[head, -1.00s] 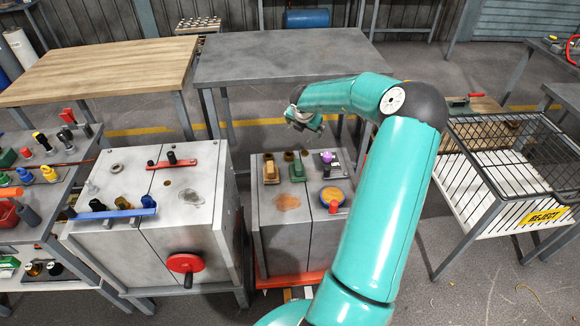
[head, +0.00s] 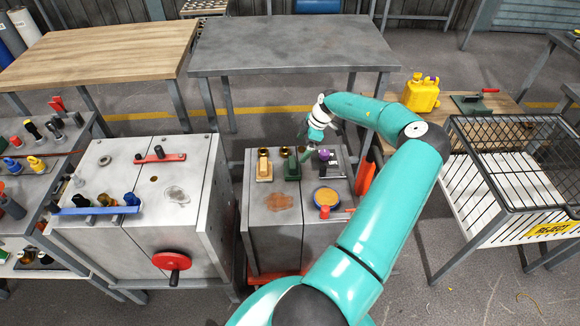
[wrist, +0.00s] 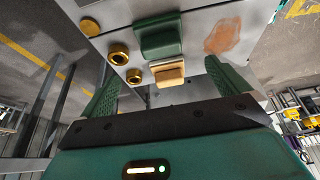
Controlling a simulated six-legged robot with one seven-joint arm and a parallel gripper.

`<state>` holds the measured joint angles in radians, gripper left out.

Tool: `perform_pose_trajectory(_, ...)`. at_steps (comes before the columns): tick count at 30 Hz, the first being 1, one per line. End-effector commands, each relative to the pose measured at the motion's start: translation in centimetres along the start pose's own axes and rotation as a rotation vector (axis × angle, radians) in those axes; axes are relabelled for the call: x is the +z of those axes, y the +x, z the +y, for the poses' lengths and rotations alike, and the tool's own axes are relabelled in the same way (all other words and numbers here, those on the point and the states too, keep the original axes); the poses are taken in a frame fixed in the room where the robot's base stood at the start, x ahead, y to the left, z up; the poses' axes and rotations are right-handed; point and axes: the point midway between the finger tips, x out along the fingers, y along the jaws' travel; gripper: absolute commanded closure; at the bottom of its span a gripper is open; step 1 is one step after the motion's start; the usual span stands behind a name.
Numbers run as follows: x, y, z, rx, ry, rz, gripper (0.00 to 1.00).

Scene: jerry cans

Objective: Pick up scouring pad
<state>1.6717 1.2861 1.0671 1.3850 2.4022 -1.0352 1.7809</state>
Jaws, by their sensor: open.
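No plain flat pad stands out. The likeliest scouring pad is a green block (head: 291,170) on the grey cabinet top (head: 260,208), beside a similar tan block (head: 264,170). In the wrist view the green block (wrist: 158,38) and the tan block (wrist: 168,73) lie beyond my fingers, the tan one nearer. My gripper (head: 308,154) is above the cabinet's back right, to the right of the green block. In the wrist view my gripper (wrist: 161,72) has its two green fingers spread, with nothing visibly held. In the head view its fingertips are small and partly unclear.
A purple-topped item (head: 325,155) is close to my gripper. An orange round item (head: 326,197) with a red knob is in front. Brass rings (wrist: 118,55) are beside the blocks. A yellow jerry can (head: 421,94) stands on a low table. The grey table (head: 290,50) behind is bare.

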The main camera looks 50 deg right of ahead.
Motion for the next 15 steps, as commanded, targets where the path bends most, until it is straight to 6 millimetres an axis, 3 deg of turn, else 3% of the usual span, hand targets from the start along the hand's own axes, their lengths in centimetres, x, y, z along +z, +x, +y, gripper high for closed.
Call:
perform_pose_trajectory(7, 0.1, 5.0, -0.4, -0.002, 0.000, 0.000, 0.00)
perform_pose_trajectory(15, 0.1, 7.3, -0.2, 0.000, -0.002, -0.002, 0.00)
